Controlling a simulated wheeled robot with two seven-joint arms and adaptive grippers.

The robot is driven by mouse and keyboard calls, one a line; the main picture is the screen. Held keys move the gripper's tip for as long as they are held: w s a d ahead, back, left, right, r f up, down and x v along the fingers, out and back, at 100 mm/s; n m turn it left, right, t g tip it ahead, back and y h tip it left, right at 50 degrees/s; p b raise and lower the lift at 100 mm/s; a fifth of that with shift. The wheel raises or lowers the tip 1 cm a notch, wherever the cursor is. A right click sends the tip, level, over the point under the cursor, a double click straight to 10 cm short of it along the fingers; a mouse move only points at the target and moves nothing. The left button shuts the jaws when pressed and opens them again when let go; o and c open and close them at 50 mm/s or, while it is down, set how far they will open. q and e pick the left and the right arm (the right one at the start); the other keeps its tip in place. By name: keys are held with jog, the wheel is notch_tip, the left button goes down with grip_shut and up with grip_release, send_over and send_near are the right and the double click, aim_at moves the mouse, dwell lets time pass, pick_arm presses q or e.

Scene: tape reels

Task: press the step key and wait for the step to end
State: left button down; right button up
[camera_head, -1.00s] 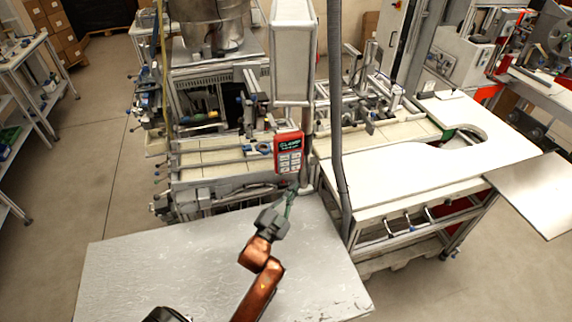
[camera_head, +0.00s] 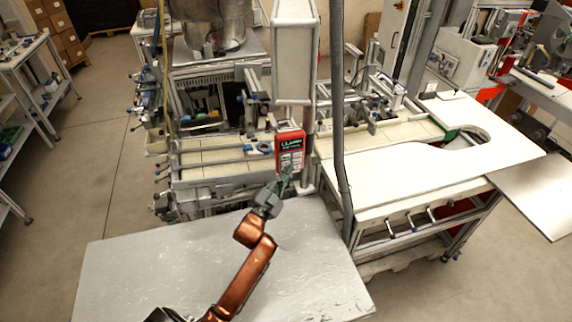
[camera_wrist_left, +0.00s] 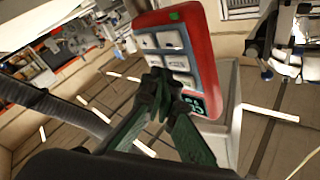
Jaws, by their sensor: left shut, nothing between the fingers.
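A red control panel (camera_head: 290,152) with a dark display on top and several pale keys below hangs on a post at the machine. In the left wrist view the panel (camera_wrist_left: 206,52) appears upside down, with green characters on its display (camera_wrist_left: 193,104). My left gripper (camera_head: 284,182) is shut and empty, its tips at the panel's lower part in the head view. In the wrist view the closed fingers (camera_wrist_left: 160,84) overlap the key field and hide part of it. I cannot tell whether they touch a key. Which key is the step key is not readable. My right gripper is not in view.
A grey table (camera_head: 190,265) lies clear below my left arm. A grey hose (camera_head: 341,110) hangs just right of the panel. A white worktop (camera_head: 400,180) extends to the right. A tall pale box (camera_head: 295,50) stands above the panel.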

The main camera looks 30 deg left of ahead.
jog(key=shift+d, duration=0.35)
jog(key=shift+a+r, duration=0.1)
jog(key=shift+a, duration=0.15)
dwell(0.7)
pick_arm(q)
jog(key=shift+w+a, duration=0.25)
jog(key=shift+a, duration=0.1)
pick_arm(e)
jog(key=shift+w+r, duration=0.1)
